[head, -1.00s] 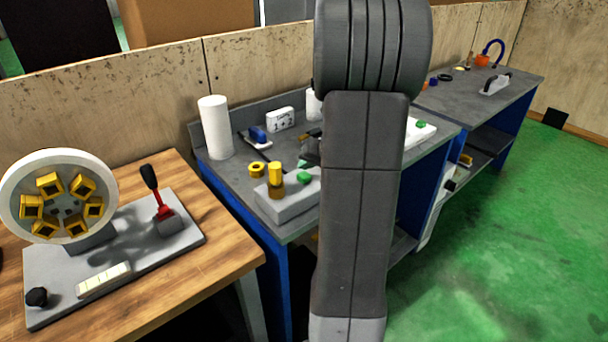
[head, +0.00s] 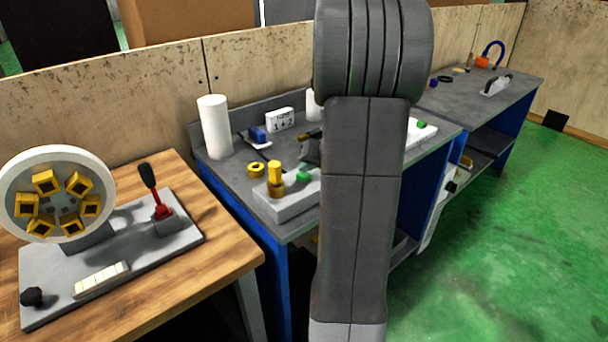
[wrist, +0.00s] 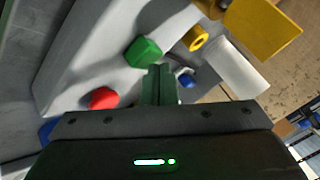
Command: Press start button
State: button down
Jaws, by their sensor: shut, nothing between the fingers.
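A green button (head: 304,176) sits on top of a light grey box (head: 283,207) on the grey bench. In the wrist view the green button (wrist: 143,51) is just beyond my fingertips, and a red button (wrist: 103,98) sits on the same box to the left. My gripper (wrist: 159,70) is shut and empty, its tips at the lower right edge of the green button. I cannot tell whether they touch it. In the head view my arm hides most of my gripper and the right end of the box.
A yellow-topped post (head: 275,174) stands on the box beside the green button, with a yellow ring (head: 256,170) behind. A white cylinder (head: 214,127) stands at the back left. A wooden table (head: 180,262) with a wheel fixture is at the left. Green floor is free at the right.

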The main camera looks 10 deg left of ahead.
aim_at(307, 175)
jog(key=shift+f+b, duration=0.5)
jog(key=shift+b, duration=0.1)
dwell(0.4)
jog(key=shift+r, duration=0.1)
jog(key=shift+r+p, duration=0.5)
jog(key=shift+r, duration=0.4)
jog(key=shift+r, duration=0.1)
jog(key=shift+r+p, duration=1.45)
jog(key=shift+r, duration=1)
jog(key=shift+f, duration=0.1)
